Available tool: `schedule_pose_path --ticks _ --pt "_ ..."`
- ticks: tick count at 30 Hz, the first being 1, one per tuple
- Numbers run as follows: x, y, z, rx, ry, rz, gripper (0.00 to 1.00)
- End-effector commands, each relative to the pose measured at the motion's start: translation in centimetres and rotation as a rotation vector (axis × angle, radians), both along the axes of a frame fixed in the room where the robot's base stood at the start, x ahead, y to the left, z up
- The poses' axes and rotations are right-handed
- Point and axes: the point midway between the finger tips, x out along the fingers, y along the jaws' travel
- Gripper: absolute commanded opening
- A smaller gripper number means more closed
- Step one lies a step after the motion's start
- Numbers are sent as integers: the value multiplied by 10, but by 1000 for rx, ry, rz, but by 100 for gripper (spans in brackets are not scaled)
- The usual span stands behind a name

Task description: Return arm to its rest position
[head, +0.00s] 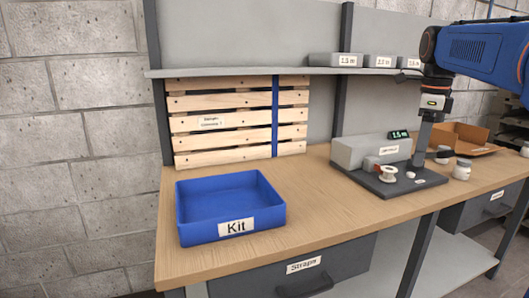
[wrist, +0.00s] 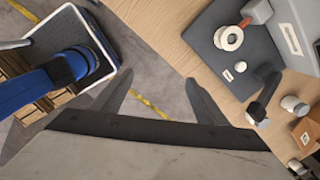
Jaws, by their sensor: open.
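My arm, blue with a dark wrist, reaches in from the right of the head view. My gripper (head: 421,158) hangs from it, pointing down, in front of the right part of the bench (head: 330,222). In the wrist view my gripper (wrist: 157,88) has its two dark fingers spread wide with nothing between them. Grey floor (wrist: 160,65) with a yellow line shows between and beyond the fingers. The bench edge runs diagonally along the right of that view, near the right finger.
A grey machine (head: 370,151) on a dark base holds a white spool (head: 387,174). A jar (head: 462,169) and an open cardboard box (head: 468,137) stand to the right. The blue Kit tray (head: 198,231) looks empty. A shelf (head: 240,71) carries several labelled grey bins.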

Motion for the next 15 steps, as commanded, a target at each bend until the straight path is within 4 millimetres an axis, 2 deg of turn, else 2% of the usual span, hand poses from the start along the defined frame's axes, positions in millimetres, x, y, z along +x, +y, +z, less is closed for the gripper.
schedule_pose_path --ticks 5,15 --pt "-33 24 -19 -30 -37 261 67" --pt "-114 71 -83 -141 -118 924 67"
